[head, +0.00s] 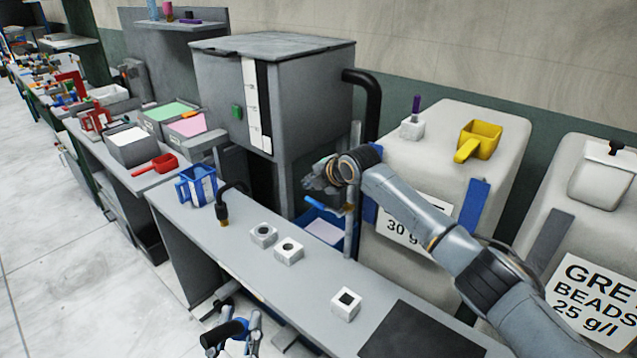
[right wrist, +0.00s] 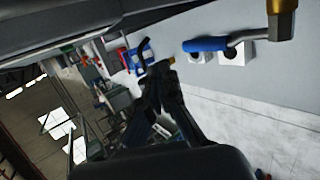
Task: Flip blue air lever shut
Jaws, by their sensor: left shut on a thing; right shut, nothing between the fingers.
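The blue air lever (head: 316,203) sticks out to the left from an upright pipe behind the bench. In the right wrist view its blue grip (right wrist: 205,44) ends a bent grey bar beside a brass fitting (right wrist: 282,22). My right gripper (head: 318,180) is shut and empty, just above the blue lever in the head view. In the right wrist view its closed fingertips (right wrist: 163,68) are left of and below the blue grip, apart from it. My left gripper (head: 236,335) is at the bottom edge, shut on a dark cylindrical thing (head: 224,332).
White blocks (head: 346,303) with dark openings stand on the grey bench (head: 300,285). A grey cabinet (head: 320,90) stands behind. A bead sack (head: 440,150) stands right of the lever.

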